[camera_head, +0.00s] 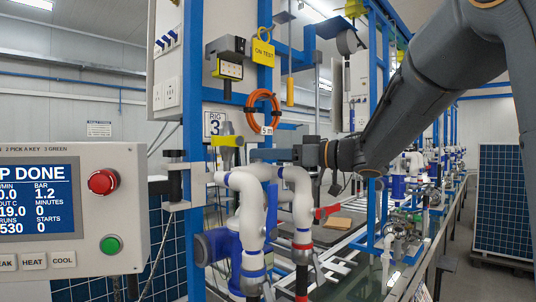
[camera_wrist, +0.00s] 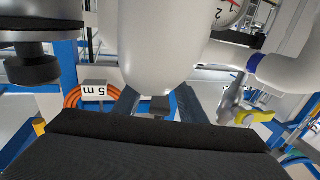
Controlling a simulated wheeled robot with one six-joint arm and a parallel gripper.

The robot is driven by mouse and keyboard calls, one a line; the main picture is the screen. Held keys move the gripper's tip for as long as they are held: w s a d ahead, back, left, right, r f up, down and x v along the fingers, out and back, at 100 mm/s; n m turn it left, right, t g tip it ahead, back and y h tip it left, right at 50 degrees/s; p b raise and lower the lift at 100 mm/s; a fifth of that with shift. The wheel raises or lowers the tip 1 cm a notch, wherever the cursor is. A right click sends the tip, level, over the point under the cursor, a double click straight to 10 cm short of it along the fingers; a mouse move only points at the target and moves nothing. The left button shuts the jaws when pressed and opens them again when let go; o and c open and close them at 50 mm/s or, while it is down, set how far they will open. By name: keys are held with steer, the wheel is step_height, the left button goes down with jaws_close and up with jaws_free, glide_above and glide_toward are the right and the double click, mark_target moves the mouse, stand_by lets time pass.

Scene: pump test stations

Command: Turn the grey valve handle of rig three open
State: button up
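The rig 3 sign (camera_head: 214,123) hangs on the blue frame behind white pipes (camera_head: 247,205). My gripper (camera_head: 262,154) is level at the top of these pipes, pointing left. In the wrist view its two fingers (camera_wrist: 157,103) stand apart on either side of a small grey piece (camera_wrist: 158,110), below a white pipe (camera_wrist: 158,50). I cannot tell whether this piece is the grey valve handle or whether the fingers touch it. A grey fitting (camera_wrist: 232,100) beside a yellow handle (camera_wrist: 258,115) shows to the right. The yellow handle also shows in the head view (camera_head: 227,141).
A control panel (camera_head: 70,220) with red and green buttons stands at the left. A red lever (camera_head: 327,211) sticks out right of the pipes. An orange hose coil (camera_head: 263,108) and yellow tag (camera_head: 263,52) hang above my gripper. A pressure gauge (camera_wrist: 228,12) sits near the pipes.

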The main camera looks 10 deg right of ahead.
mark_target(296, 169)
steer(key=b+v, duration=0.2)
steer(key=v, duration=0.4)
steer(key=shift+s+d+f, duration=0.1)
steer(key=shift+s+d, duration=0.1)
steer(key=shift+d, duration=0.1)
steer(key=shift+s+d, duration=0.35)
steer(key=shift+d, duration=0.05)
steer(key=shift+c, duration=0.3)
